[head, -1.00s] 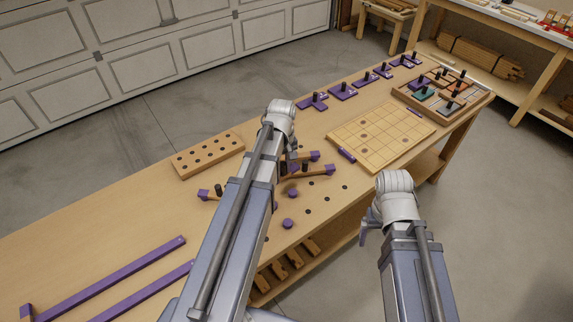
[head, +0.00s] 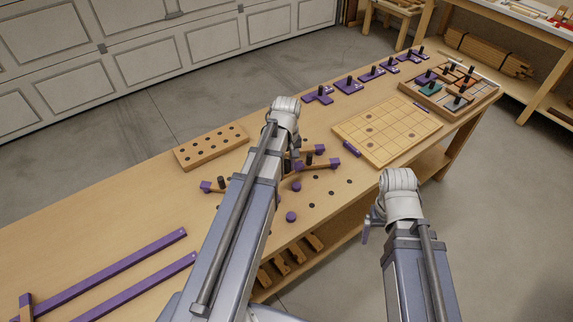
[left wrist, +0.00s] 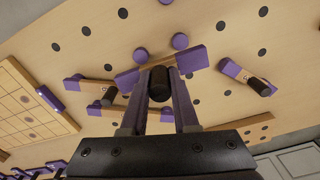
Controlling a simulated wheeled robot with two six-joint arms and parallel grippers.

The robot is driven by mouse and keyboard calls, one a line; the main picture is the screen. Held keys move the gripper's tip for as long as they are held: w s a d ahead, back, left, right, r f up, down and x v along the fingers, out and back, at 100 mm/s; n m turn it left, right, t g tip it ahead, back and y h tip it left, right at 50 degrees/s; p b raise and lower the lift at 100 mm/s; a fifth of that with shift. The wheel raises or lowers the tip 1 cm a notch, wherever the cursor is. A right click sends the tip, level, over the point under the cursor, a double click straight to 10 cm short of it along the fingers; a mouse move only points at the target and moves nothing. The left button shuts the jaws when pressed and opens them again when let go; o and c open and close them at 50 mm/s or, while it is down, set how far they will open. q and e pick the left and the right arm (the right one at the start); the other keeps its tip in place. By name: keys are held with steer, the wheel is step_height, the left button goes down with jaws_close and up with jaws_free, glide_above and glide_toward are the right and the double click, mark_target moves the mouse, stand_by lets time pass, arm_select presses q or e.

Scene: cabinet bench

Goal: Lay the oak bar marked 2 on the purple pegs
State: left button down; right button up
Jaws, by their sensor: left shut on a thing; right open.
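My left gripper (left wrist: 158,90) is shut on the black knob (left wrist: 160,84) of an oak bar (left wrist: 162,66) with purple ends, held crosswise beneath the fingers. No mark is readable on it. In the head view my left gripper (head: 294,152) and arm hide most of this bar. Two round purple pegs (left wrist: 141,54) (left wrist: 180,41) stand just beyond the bar in the left wrist view. In the head view, one peg (head: 297,187) is nearer the gripper and the other (head: 291,216) nearer the front edge. My right gripper (head: 368,228) is open and empty, off the bench's front side.
Similar knobbed bars (left wrist: 247,77) (left wrist: 96,84) lie close on both sides. A drilled oak block (head: 212,147) and a grid board (head: 387,130) flank the area. A tray of knobbed pieces (head: 450,90) is at the far right. Purple strips (head: 120,272) lie at left.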

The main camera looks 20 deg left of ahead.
arm_select(q)
steer(key=shift+f, duration=0.15)
step_height(320, 180, down, 7)
steer(key=b, duration=0.7)
steer(key=shift+f+b, duration=0.55)
steer(key=shift+b, duration=0.15)
stand_by(1.5)
steer(key=shift+f+b, duration=0.35)
steer(key=shift+f, duration=0.2)
stand_by(1.1)
steer(key=shift+c, duration=1)
jaws_free()
